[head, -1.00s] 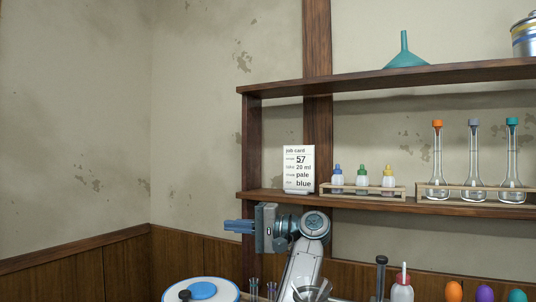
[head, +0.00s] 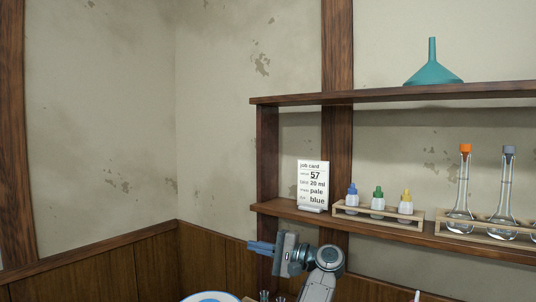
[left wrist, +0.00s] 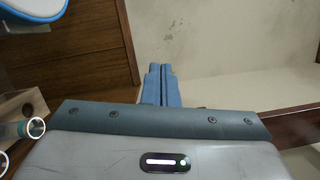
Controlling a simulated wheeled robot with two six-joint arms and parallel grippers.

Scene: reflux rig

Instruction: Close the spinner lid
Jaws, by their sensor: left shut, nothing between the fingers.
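The spinner is a white round drum with a blue rim (head: 212,297), and only its top edge shows at the bottom of the head view. Part of a white and blue body, which looks like the spinner (left wrist: 35,12), shows at the top left of the left wrist view. Whether its lid is open or shut cannot be told from these slivers. My left gripper (head: 256,247) is shut and empty, raised above and to the right of the spinner, its blue fingers pointing left. The fingers (left wrist: 161,85) show closed together in the left wrist view. My right gripper is out of view.
A wooden wall shelf (head: 400,93) stands behind my left arm. It carries a teal funnel (head: 433,68), a job card (head: 313,185), small dropper bottles (head: 377,201) and stoppered flasks (head: 461,195). Glassware (left wrist: 36,127) shows at the left wrist view's left edge. Left of the gripper is open air before the wall.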

